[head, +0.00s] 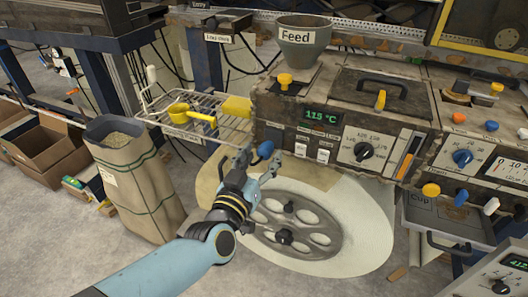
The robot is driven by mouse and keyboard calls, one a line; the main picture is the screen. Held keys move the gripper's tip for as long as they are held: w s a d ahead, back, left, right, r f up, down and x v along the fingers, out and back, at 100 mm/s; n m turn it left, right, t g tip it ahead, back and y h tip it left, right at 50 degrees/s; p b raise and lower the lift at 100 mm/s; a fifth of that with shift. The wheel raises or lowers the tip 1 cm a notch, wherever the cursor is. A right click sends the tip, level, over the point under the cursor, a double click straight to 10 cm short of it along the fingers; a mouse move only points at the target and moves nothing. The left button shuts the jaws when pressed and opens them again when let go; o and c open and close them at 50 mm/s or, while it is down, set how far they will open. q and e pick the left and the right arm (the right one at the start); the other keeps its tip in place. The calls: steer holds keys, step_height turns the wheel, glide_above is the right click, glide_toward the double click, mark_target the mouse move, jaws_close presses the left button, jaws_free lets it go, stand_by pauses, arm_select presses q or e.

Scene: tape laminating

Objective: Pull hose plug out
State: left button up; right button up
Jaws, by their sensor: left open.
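My left gripper (257,164) reaches in front of the machine's lower left front, over the large wheel on the floor. Its fingers are apart. A blue rounded knob (265,149) shows at the gap between the fingertips. I cannot tell whether the fingers touch it, or whether it is the hose plug. No hose is clearly visible at it, and the fingers and hand hide part of the area around it. My right gripper is not in view.
A sack (135,185) and open cardboard boxes (45,150) stand at left. A grey wheel (318,232) lies below.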

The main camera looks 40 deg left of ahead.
arm_select(q)
steer(key=v, duration=0.9)
steer(key=shift+s, duration=0.4)
steer(key=shift+w+d, duration=0.1)
